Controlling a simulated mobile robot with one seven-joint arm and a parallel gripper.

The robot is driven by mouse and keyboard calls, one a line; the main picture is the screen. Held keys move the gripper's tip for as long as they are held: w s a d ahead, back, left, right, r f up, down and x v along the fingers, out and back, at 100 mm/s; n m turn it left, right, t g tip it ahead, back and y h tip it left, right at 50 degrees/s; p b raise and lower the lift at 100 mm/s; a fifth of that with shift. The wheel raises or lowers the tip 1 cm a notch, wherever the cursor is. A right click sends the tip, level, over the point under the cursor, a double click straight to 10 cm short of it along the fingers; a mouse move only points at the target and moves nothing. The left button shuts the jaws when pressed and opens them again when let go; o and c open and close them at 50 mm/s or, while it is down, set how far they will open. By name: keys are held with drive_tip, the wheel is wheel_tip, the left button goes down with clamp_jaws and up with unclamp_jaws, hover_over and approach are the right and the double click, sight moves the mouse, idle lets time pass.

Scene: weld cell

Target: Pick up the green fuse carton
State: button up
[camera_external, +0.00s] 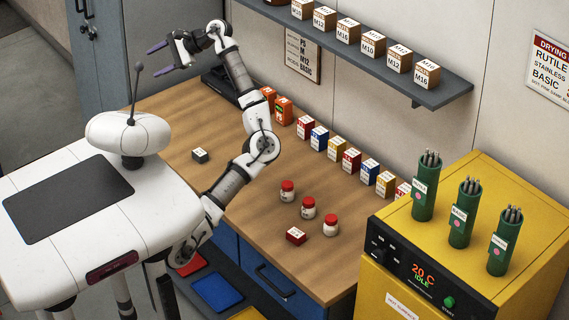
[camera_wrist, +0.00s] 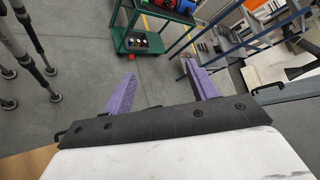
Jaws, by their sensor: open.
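I cannot make out a green fuse carton in either view. Small cartons do show on the wooden bench in the external view: a black-and-white one (camera_external: 200,155) lies toward the left, and a red one (camera_external: 295,236) lies near the front, by the red-capped jars. My gripper (camera_external: 158,60) is raised at the upper left, well above and apart from the bench. Its purple fingers are spread and empty. In the wrist view my gripper (camera_wrist: 159,69) is also open, with only floor and distant equipment beyond it.
Red, blue and yellow cartons (camera_external: 351,160) line the wall behind the bench (camera_external: 245,185), with orange ones (camera_external: 284,110) at the left end. Several red-capped jars (camera_external: 308,208) stand midbench. A shelf (camera_external: 440,95) hangs above. A yellow oven (camera_external: 400,230) holds green rod tubes (camera_external: 461,222).

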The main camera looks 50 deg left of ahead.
drive_tip(key=w+d+f+m+t+h+b, duration=0.2)
drive_tip(key=f+m, duration=0.5)
drive_tip(key=f, duration=0.5)
drive_tip(key=w+d+f+m+t+h+b, duration=0.3)
drive_tip(key=w+d+f+m, duration=0.3)
drive_tip(key=f, duration=0.5)
drive_tip(key=w+d+f+m+t+h+b, duration=0.2)
drive_tip(key=w+d+f+m+t+b, duration=0.2)
drive_tip(key=f, duration=0.8)
drive_tip(key=shift+w+d+f+m+t+h, duration=0.15)
drive_tip(key=shift+w+d+m, duration=0.15)
drive_tip(key=shift+w+m, duration=0.35)
drive_tip(key=shift+w+d+f+m+t+h, duration=0.1)
drive_tip(key=shift+w+d+m+t, duration=0.2)
drive_tip(key=shift+w+m, duration=0.35)
drive_tip(key=shift+w+d+f+m+t+h, duration=0.15)
drive_tip(key=shift+w+d+m, duration=0.3)
drive_tip(key=shift+w, duration=0.3)
drive_tip(key=shift+s+a+f+p, duration=0.15)
drive_tip(key=shift+f+p, duration=0.15)
drive_tip(key=shift+f, duration=1.15)
drive_tip(key=shift+a+f+p, duration=0.15)
drive_tip(key=shift+f+p, duration=0.15)
drive_tip(key=shift+f, duration=1.1)
drive_tip(key=shift+c, duration=0.5)
drive_tip(key=c, duration=1)
